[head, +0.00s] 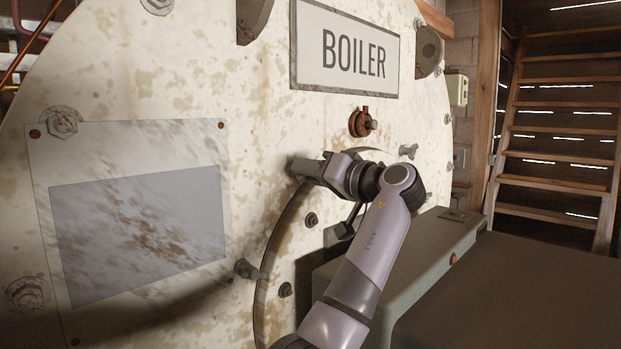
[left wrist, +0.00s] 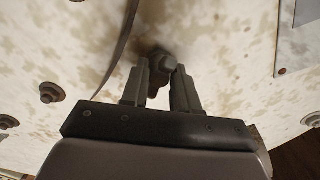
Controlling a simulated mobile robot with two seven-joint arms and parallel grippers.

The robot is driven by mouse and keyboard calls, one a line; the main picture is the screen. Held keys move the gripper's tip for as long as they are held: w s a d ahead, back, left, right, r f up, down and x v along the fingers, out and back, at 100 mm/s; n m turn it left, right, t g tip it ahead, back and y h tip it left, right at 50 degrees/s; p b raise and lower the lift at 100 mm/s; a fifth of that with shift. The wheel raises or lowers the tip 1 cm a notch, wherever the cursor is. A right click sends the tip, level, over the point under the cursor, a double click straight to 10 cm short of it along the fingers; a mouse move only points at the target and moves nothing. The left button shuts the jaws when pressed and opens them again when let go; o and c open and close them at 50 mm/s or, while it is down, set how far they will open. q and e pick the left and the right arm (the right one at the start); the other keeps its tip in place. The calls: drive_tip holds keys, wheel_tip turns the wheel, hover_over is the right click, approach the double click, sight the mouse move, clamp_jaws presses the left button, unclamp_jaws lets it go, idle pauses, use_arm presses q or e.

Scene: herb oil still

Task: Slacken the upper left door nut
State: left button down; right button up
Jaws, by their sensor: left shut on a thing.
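My left gripper (head: 303,168) reaches the upper left of the round boiler door (head: 272,262). Its jaws are shut on the upper left door nut, which they mostly hide in the head view. In the left wrist view the nut (left wrist: 162,64) shows as a dark grey lump at the tips of my left gripper's two fingers (left wrist: 166,78). My right gripper is not in view.
A BOILER sign (head: 346,88) and a small brass fitting (head: 362,123) sit above the door. A stained plate (head: 128,148) is bolted on at the left. A grey-green box (head: 425,262) stands before the door, below my forearm. Wooden stairs (head: 556,135) rise at the right.

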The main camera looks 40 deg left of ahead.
use_arm(q)
drive_tip(key=c, duration=1.8)
unclamp_jaws()
drive_tip(key=shift+n, duration=0.5)
drive_tip(key=shift+c, duration=0.2)
drive_tip(key=o, duration=1)
drive_tip(key=shift+c, duration=0.2)
drive_tip(key=d+b, duration=0.1)
drive_tip(key=d, duration=0.6)
drive_tip(key=shift+s, duration=0.35)
drive_tip(key=shift+d, duration=0.1)
